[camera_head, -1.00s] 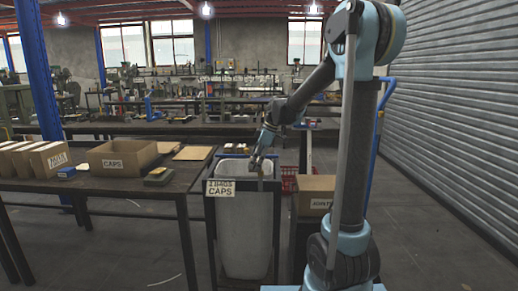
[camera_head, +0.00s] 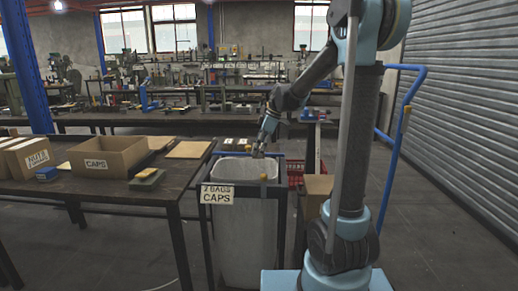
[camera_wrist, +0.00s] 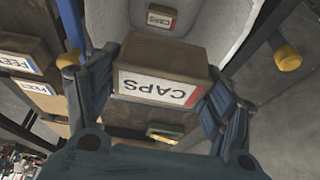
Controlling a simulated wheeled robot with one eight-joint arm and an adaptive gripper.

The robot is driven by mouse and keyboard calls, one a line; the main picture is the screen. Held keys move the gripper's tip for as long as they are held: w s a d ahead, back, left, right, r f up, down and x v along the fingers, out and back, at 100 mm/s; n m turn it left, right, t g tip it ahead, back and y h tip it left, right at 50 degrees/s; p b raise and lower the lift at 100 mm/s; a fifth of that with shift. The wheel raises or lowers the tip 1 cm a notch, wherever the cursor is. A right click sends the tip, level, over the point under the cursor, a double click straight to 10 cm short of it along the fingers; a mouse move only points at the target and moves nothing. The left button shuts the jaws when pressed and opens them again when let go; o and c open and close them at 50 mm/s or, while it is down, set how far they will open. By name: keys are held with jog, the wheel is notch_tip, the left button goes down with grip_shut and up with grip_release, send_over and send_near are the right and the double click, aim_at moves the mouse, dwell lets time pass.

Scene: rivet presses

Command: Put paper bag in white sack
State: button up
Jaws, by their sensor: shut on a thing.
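My gripper (camera_head: 257,151) is over the mouth of the white sack (camera_head: 241,235), which hangs in a dark frame signed "2 BAGS CAPS". In the wrist view my gripper (camera_wrist: 162,84) is shut on a brown paper bag (camera_wrist: 165,57) with a white and red "CAPS" label that reads upside down. The white sack's pale inside (camera_wrist: 220,25) shows behind the held bag. Another brown bag (camera_wrist: 160,17) labelled "CAPS" lies in the sack. The held bag cannot be made out in the head view.
A cardboard box (camera_head: 108,157) marked "CAPS" stands on the left table. Brown bags labelled "FEET" (camera_wrist: 18,62) lie left in the wrist view. A yellow knob (camera_wrist: 287,57) tops a frame post. A red crate (camera_head: 296,172) and blue-handled trolley (camera_head: 405,110) are right of the sack.

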jog(key=shift+f, duration=0.15)
dwell(0.3)
jog(key=shift+f, duration=0.45)
notch_tip(320, 180, down, 11)
dwell(0.8)
jog(key=o, duration=1.2)
jog(key=shift+o, duration=0.2)
jog(key=v, duration=1.2)
